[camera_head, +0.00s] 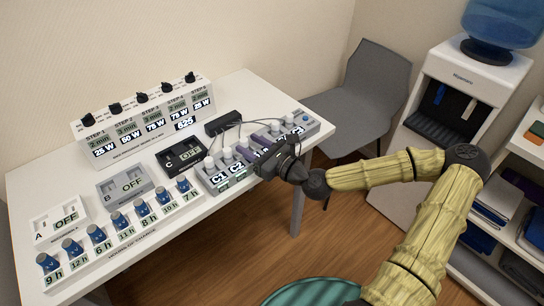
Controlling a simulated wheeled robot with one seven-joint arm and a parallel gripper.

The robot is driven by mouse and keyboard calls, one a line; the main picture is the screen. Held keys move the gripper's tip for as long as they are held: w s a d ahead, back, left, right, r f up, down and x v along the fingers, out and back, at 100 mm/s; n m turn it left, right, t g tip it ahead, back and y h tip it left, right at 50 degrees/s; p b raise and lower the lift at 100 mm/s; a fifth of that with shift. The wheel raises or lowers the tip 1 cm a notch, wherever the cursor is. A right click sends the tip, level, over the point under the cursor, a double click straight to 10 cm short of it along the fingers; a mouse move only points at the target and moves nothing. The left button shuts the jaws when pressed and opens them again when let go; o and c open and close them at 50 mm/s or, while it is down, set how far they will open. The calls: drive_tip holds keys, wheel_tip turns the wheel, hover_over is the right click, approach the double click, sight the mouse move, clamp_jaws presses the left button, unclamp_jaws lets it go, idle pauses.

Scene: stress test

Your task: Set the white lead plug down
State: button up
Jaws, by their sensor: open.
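My gripper (262,142) is over the middle of the grey socket strip (215,187) at the table's right front edge. Its two purple-grey fingers are apart, pointing down to the left. Several pale, whitish plugs stand on the strip. One plug (227,153) is just left of the fingers, and another (288,121) is to their right. Thin leads run from a black box (222,123) behind the strip towards these plugs. The gripper hides the strip's middle labels and whatever is between its fingers. I cannot tell which plug is the white lead plug.
A grey chair (365,90) and a water dispenser (460,90) stand right.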

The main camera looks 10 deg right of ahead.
drive_tip(key=p+v, duration=0.8)
drive_tip(key=v, duration=0.3)
drive_tip(key=shift+d, duration=0.15)
drive_tip(key=shift+s+r, duration=0.1)
idle(0.4)
